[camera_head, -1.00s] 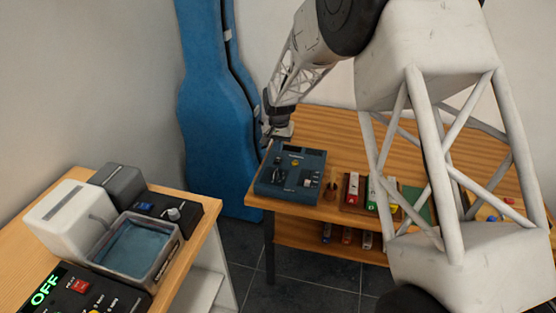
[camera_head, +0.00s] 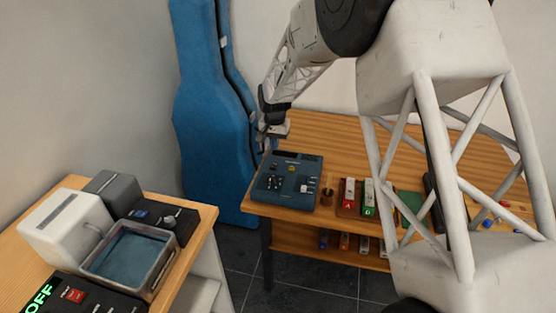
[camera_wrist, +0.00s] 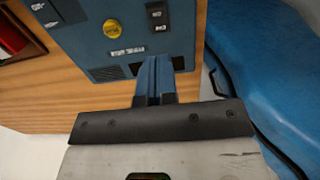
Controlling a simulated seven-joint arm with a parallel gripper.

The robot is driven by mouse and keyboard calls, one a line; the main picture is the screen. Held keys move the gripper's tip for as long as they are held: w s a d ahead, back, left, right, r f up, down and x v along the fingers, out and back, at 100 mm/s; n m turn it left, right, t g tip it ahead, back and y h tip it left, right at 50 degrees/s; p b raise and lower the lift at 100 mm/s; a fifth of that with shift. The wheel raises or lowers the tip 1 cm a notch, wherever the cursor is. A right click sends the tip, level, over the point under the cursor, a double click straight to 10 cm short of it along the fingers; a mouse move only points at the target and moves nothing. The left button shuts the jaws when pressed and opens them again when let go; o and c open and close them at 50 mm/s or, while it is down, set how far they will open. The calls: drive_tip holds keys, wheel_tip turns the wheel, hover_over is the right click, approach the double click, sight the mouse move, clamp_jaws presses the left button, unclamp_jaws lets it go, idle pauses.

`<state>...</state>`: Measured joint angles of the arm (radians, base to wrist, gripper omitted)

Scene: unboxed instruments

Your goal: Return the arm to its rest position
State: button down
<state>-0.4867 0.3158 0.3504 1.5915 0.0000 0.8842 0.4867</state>
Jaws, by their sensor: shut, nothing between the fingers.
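My gripper (camera_head: 268,139) hangs at the far left end of the wooden table, beside the back left corner of the blue control box. In the wrist view my gripper (camera_wrist: 155,78) shows its two blue fingers pressed together with nothing between them. The blue control box (camera_head: 288,181) lies on the table; its face with a yellow button and dark switches also shows in the wrist view (camera_wrist: 95,48). My fingertips overlap the box's edge in the wrist view, and I cannot tell whether they touch it.
A blue instrument case (camera_head: 205,110) stands against the wall close behind my gripper. Colored blocks (camera_head: 357,197) sit on the wooden table (camera_head: 330,130). A second table at left holds a water tank (camera_head: 128,257) and a white box (camera_head: 65,229). Dark floor separates the tables.

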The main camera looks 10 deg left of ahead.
drive_tip(key=s+d+r+t, duration=0.1)
drive_tip(key=s+d+r, duration=0.85)
drive_tip(key=d, duration=0.35)
drive_tip(key=s+d+r, duration=0.9)
drive_tip(key=d+r, duration=0.1)
drive_tip(key=d, duration=0.3)
drive_tip(key=s+d, duration=0.5)
drive_tip(key=s, duration=0.4)
drive_tip(key=s+d+t, duration=0.1)
drive_tip(key=s+d, duration=0.4)
drive_tip(key=s, duration=0.5)
drive_tip(key=s+d, duration=0.5)
drive_tip(key=s, duration=0.4)
drive_tip(key=shift+s+t, duration=0.25)
drive_tip(key=shift+t, duration=0.05)
